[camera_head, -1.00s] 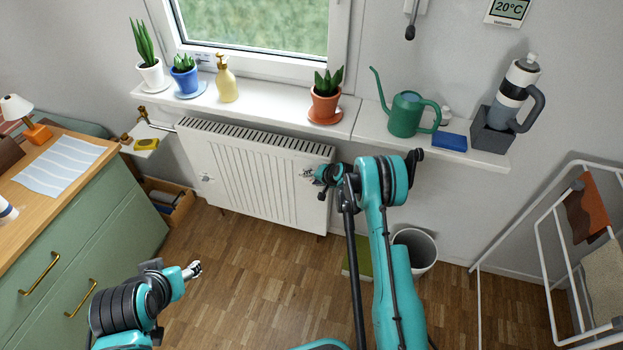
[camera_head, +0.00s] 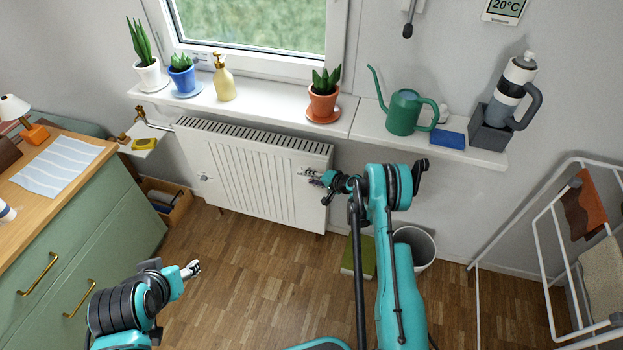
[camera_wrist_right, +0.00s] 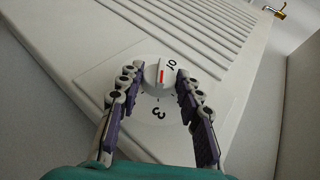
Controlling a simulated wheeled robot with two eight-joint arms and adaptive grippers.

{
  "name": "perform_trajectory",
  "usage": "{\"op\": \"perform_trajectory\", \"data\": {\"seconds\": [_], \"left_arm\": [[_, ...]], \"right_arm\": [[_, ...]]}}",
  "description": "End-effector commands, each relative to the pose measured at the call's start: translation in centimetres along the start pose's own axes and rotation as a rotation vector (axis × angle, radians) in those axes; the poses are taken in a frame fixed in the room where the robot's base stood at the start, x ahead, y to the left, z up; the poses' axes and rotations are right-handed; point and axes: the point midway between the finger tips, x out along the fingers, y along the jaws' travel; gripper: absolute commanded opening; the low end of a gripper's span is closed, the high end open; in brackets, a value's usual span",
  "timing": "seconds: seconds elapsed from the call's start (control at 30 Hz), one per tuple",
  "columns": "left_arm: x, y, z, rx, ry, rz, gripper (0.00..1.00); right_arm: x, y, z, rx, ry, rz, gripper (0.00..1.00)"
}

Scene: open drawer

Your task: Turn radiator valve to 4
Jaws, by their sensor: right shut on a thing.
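The white radiator (camera_head: 250,175) hangs under the window sill. In the right wrist view, the radiator valve is a round white knob (camera_wrist_right: 155,77) with a red pointer line, on a pale dial plate (camera_wrist_right: 143,128). A black 3 shows just below the knob; another marking at its upper right is partly hidden and I cannot read it surely. My right gripper (camera_head: 312,174) is at the radiator's right end; in the wrist view its fingers (camera_wrist_right: 157,82) are shut on the knob from both sides. My left gripper (camera_head: 191,269) is low over the floor, away from the radiator, too small to judge.
A green watering can (camera_head: 404,112) and an orange-potted plant (camera_head: 323,104) stand on the sill above. A white bin (camera_head: 414,247) and a green box (camera_head: 357,257) are on the floor near my right arm. A drying rack (camera_head: 545,240) stands at right.

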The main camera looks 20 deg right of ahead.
Motion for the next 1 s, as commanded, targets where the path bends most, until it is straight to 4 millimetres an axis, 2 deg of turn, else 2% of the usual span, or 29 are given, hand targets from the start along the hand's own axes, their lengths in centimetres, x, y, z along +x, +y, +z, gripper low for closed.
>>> {"op": "perform_trajectory", "data": {"seconds": [0.07,0.1,0.17,0.47,0.57,0.67,1.0], "left_arm": [[0.0,0.0,0.0,0.0,0.0,0.0,0.56],[0.0,0.0,0.0,0.0,0.0,0.0,0.56],[0.0,0.0,0.0,0.0,0.0,0.0,0.56],[0.0,0.0,0.0,0.0,0.0,0.0,0.56],[0.0,0.0,0.0,0.0,0.0,0.0,0.56],[0.0,0.0,0.0,0.0,0.0,0.0,0.56],[0.0,0.0,0.0,0.0,0.0,0.0,0.56]], "right_arm": [[0.0,0.0,0.0,0.0,0.0,0.001,0.06],[0.0,0.0,0.0,0.0,0.0,0.001,0.43],[0.0,0.0,0.0,0.0,0.0,0.001,0.56],[-0.1,0.0,0.0,0.0,0.0,0.001,0.56],[-0.8,0.1,-0.1,0.0,0.001,0.002,0.56],[-2.3,0.1,-0.1,0.0,0.002,0.002,0.56],[-9.5,0.1,-0.1,0.0,0.003,0.002,0.56]]}}
